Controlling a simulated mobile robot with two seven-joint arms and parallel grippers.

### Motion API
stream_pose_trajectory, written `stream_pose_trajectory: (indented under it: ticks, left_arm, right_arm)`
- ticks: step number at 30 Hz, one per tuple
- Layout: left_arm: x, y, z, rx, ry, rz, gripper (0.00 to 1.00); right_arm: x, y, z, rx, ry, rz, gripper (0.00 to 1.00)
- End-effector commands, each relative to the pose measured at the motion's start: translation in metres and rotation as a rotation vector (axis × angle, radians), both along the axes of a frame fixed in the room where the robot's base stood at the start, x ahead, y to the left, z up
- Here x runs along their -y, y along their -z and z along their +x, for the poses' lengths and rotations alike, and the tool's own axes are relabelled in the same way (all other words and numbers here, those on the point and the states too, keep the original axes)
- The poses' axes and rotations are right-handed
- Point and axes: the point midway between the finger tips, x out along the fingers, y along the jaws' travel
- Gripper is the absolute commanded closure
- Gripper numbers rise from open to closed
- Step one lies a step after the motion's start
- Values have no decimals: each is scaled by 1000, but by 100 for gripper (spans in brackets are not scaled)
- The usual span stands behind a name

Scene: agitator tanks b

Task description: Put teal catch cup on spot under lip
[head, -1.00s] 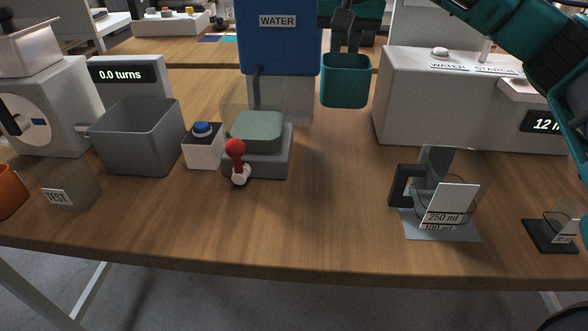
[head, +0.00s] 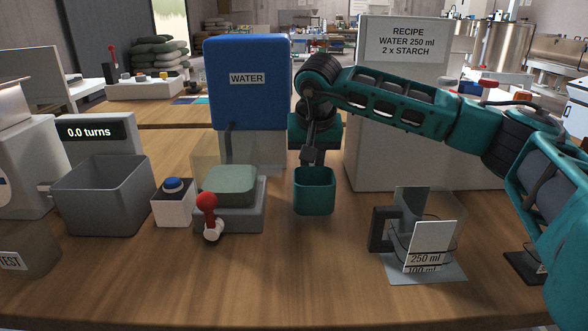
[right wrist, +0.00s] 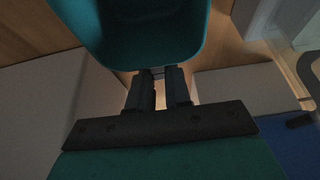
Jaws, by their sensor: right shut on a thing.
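The teal catch cup (head: 315,195) is an open-topped, upright square cup near the middle of the head view, right of the grey block with the red lever. My right gripper (head: 312,165) is shut on its far wall. The cup also fills the top of the right wrist view (right wrist: 140,45), where the gripper fingers (right wrist: 158,88) meet its rim. I cannot tell whether its base touches the table. I cannot make out the spot or the lip for certain. My left gripper is out of view.
A blue water tank (head: 247,110) stands behind, left of the cup. A grey block (head: 245,220) with a red lever (head: 206,203) is to its left. A clear 250 ml jug (head: 425,235) stands right, and a grey bin (head: 105,200) far left. The front table is clear.

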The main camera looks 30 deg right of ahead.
Motion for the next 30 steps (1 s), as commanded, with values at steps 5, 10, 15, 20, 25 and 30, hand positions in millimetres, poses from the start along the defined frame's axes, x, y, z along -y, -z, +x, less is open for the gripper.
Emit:
stream_pose_trajectory:
  ticks: [5, 10, 15, 20, 25, 30]
  left_arm:
    - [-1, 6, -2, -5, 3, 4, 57]
    - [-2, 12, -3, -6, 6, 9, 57]
    - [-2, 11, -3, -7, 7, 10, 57]
    - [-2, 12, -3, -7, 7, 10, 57]
    - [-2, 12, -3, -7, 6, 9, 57]
    - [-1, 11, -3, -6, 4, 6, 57]
  right_arm:
    - [-29, 0, 17, 1, -5, -1, 100]
    - [-30, 12, 18, 0, 0, 0, 100]
    - [-30, 11, 18, 1, -1, 0, 100]
    - [-30, 13, 18, 0, -1, 0, 100]
    - [-30, 14, 18, 1, -1, -1, 70]
    - [-30, 14, 18, 0, -1, 0, 56]
